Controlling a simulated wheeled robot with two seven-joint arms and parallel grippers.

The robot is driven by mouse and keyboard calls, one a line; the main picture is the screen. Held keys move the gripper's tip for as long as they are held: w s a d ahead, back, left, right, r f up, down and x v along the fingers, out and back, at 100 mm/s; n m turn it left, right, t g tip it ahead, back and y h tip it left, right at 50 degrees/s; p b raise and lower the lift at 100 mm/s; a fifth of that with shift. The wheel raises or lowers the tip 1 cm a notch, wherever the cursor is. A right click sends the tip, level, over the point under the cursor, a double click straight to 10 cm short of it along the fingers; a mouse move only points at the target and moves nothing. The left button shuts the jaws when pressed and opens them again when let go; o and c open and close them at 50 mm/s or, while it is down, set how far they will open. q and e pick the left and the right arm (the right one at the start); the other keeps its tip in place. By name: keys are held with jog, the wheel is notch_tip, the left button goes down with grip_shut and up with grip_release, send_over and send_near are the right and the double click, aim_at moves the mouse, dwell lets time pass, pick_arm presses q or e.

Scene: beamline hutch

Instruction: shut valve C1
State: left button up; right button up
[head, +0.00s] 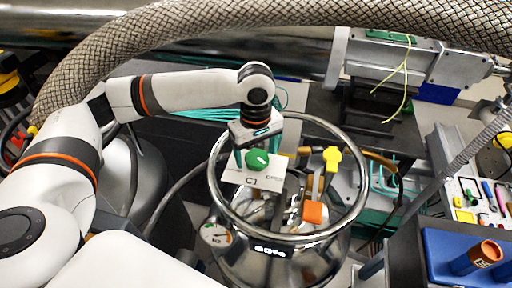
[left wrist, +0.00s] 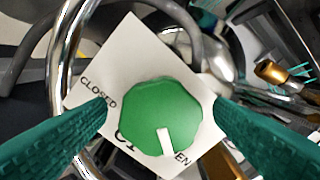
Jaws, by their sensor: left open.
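Valve C1 has a green lobed knob (head: 257,160) on a white plate (head: 240,176) marked C1, at the left side inside the steel ring of a metal vessel. In the left wrist view the knob (left wrist: 160,118) fills the middle. Its white pointer mark lies towards a partly hidden label ending in "EN", while "CLOSED" is printed at the plate's left. My left gripper (head: 258,156) is open over the knob, with one teal finger on each side. In the left wrist view, narrow gaps show between fingers and knob. My right gripper is out of view.
A yellow handle (head: 332,158) and an orange knob (head: 313,212) stand right of C1 within the steel ring (head: 358,205). A braided hose (head: 220,20) arches across the top. A blue block (head: 455,262) with an orange tube (head: 485,254) is at lower right.

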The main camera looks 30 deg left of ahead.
pick_arm(q)
jog(key=shift+f, duration=0.15)
jog(key=c, duration=1)
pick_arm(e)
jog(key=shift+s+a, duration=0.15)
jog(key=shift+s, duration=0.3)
